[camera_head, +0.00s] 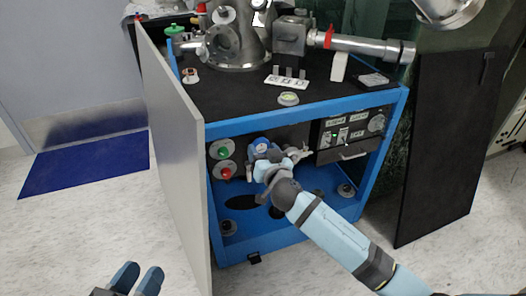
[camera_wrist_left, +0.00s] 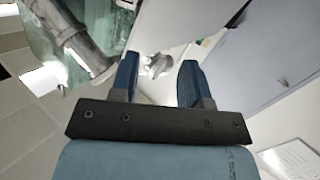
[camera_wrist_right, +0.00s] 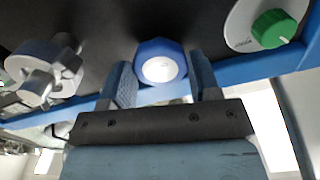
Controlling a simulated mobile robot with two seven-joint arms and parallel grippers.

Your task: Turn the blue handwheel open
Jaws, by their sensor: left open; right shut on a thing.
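The blue handwheel (camera_head: 260,146) sits inside the open front of the blue-framed cabinet. In the right wrist view the handwheel (camera_wrist_right: 160,62) has a white centre and sits between the two fingers. My right gripper (camera_head: 266,166) reaches into the cabinet and is shut on the handwheel; the arm hides part of the grip in the head view. My left gripper (camera_head: 137,278) is open and empty, low at the left outside the cabinet. Its two spread fingers (camera_wrist_left: 160,80) show in the left wrist view.
A green knob (camera_head: 221,151) and a red knob (camera_head: 225,173) are left of the handwheel. A control box (camera_head: 350,133) is to the right. An open grey door panel (camera_head: 172,140) stands between my left gripper and the cabinet. Steel vacuum parts (camera_head: 236,40) stand on top.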

